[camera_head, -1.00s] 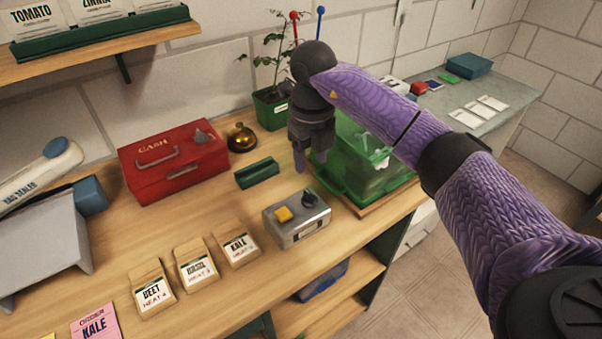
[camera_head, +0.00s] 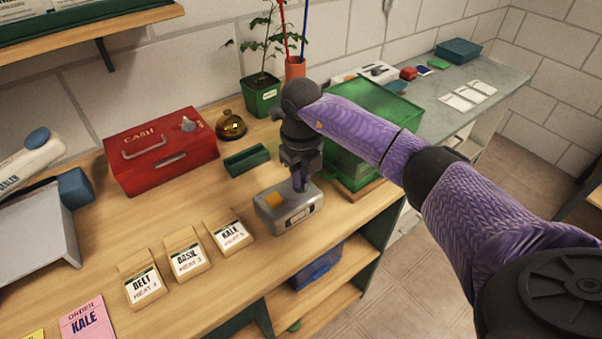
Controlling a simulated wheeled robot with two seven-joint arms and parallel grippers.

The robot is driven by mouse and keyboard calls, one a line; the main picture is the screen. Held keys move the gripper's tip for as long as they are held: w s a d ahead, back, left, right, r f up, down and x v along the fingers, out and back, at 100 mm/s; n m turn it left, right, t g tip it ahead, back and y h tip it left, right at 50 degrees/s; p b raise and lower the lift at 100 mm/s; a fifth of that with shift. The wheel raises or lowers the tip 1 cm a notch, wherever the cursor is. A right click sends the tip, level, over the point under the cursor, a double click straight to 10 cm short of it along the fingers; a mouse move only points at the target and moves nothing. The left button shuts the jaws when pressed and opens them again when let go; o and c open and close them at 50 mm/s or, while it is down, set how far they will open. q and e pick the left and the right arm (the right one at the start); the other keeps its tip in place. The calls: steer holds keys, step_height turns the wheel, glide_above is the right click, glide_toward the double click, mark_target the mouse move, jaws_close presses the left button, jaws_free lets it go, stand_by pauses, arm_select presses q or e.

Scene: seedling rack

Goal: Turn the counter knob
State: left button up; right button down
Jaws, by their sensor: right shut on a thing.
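My right gripper (camera_head: 300,186) comes down from above onto the right part of the box top. It is shut on the dark knob there, which its fingers hide almost wholly. The knob's angle cannot be seen. My left gripper is not in view.
A green holder (camera_head: 246,160) and a brass bell (camera_head: 231,125) stand behind the box, with a red cash box (camera_head: 160,153) to the left. A green see-through bin (camera_head: 372,125) stands close behind my right gripper.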

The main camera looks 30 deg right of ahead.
steer(key=shift+m, duration=0.3)
steer(key=m+p, duration=0.2)
steer(key=shift+r+m, duration=0.15)
steer(key=shift+m, duration=0.15)
steer(key=m+p, duration=0.3)
steer(key=m, duration=0.2)
steer(key=shift+m+p, duration=0.3)
steer(key=shift+p, duration=0.05)
steer(key=m+p, duration=0.1)
steer(key=m, duration=0.1)
steer(key=shift+m+p, duration=0.3)
steer(key=m+p, duration=0.2)
steer(key=m, duration=0.1)
steer(key=m+p, duration=0.1)
steer(key=m, duration=0.1)
steer(key=shift+m, duration=0.4)
steer(key=shift+m+p, duration=0.3)
steer(key=shift+f, duration=0.2)
steer(key=shift+m, duration=0.3)
